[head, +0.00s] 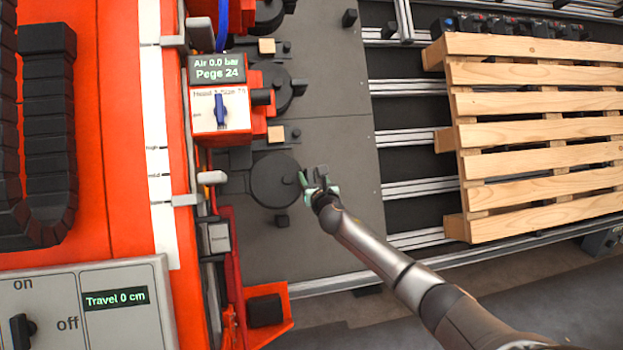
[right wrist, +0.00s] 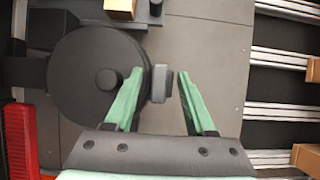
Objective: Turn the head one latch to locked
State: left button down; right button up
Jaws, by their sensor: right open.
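My right gripper (head: 318,184) is open beside the nearest black round head (head: 272,181), at its right edge. In the right wrist view the green fingers (right wrist: 158,90) stand on either side of a small grey tab (right wrist: 161,84), which looks like a latch at the disc's rim. The fingers seem apart from it. The round head (right wrist: 85,100) carries a raised black knob (right wrist: 107,79), and the left finger overlaps its edge. I cannot tell from a label which head is head one, or whether the tab is locked. My left gripper is not in view.
A control box with a blue selector (head: 220,108) sits below a display (head: 217,69) reading Air 0.0 bar, Pegs 24. Further black heads (head: 279,89) line up behind. A wooden pallet (head: 530,135) lies on rails at right.

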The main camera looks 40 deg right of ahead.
grip_shut()
